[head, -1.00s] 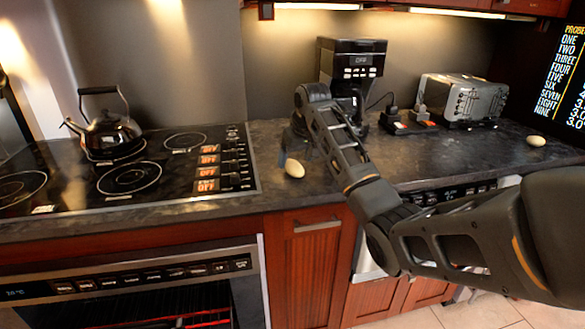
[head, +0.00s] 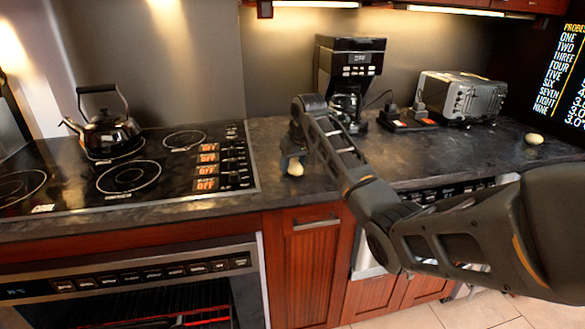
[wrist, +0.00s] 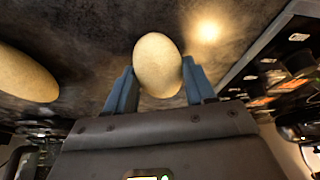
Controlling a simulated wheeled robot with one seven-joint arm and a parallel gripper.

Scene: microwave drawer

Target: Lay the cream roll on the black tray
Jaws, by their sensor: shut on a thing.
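A cream roll (head: 295,169), pale and egg-shaped, is on the dark counter just right of the stove. My gripper (head: 292,160) is at it, low over the counter. In the wrist view the roll (wrist: 158,62) sits between the two blue fingers, and my gripper (wrist: 158,85) is shut on it. I cannot tell whether the roll still touches the counter. A second cream roll (wrist: 25,75) lies at the left of the wrist view. One cream roll (head: 533,138) lies at the counter's far right; I cannot tell if they are the same. I cannot make out the black tray.
A kettle (head: 108,132) stands on the black stove (head: 75,178) at left. A coffee maker (head: 348,75), a black socket unit (head: 408,122) and a toaster (head: 462,97) stand along the back. An oven (head: 130,285) is below the stove. My arm covers part of the counter.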

